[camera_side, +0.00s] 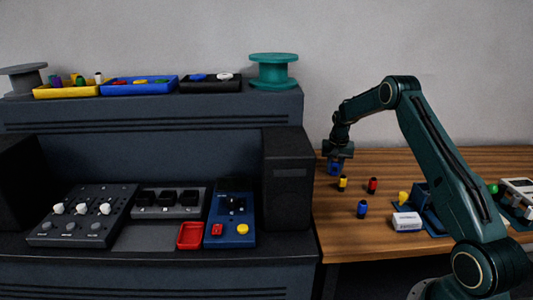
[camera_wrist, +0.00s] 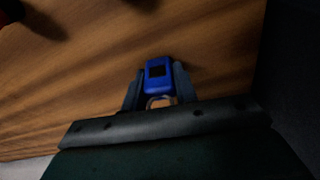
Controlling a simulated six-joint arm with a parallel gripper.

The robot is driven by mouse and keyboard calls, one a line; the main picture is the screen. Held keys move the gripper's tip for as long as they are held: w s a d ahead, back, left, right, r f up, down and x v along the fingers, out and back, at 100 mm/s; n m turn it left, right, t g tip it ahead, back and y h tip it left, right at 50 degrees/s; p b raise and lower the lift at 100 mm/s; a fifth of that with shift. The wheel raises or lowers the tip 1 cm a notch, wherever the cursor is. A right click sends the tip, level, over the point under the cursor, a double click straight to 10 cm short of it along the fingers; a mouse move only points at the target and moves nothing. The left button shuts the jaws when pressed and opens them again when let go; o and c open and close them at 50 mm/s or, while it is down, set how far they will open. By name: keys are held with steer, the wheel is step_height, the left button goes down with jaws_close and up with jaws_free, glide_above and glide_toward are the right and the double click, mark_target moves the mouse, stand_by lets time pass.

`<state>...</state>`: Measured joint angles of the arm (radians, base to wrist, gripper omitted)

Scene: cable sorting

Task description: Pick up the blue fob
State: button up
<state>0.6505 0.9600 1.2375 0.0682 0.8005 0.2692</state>
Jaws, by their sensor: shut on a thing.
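The blue fob (camera_wrist: 158,67) has a dark square on its face and a metal ring at its near end. In the wrist view it sits between the two fingers of my gripper (camera_wrist: 160,88), which is shut on it. In the side view the blue fob (camera_side: 334,169) shows just below my gripper (camera_side: 336,160), at the left part of the wooden table (camera_side: 400,165). It is partly hidden by the fingers. I cannot tell whether it touches the table or hangs just above it.
A yellow-and-black piece (camera_side: 342,183), a red-and-black piece (camera_side: 373,185) and a blue-and-black piece (camera_side: 362,209) stand near my gripper. A white box (camera_side: 407,222) lies at the front. A dark speaker (camera_side: 288,180) stands left of the table.

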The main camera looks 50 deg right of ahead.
steer(key=shift+r, duration=0.1)
step_height(320, 180, up, 20)
stand_by(0.8)
stand_by(0.5)
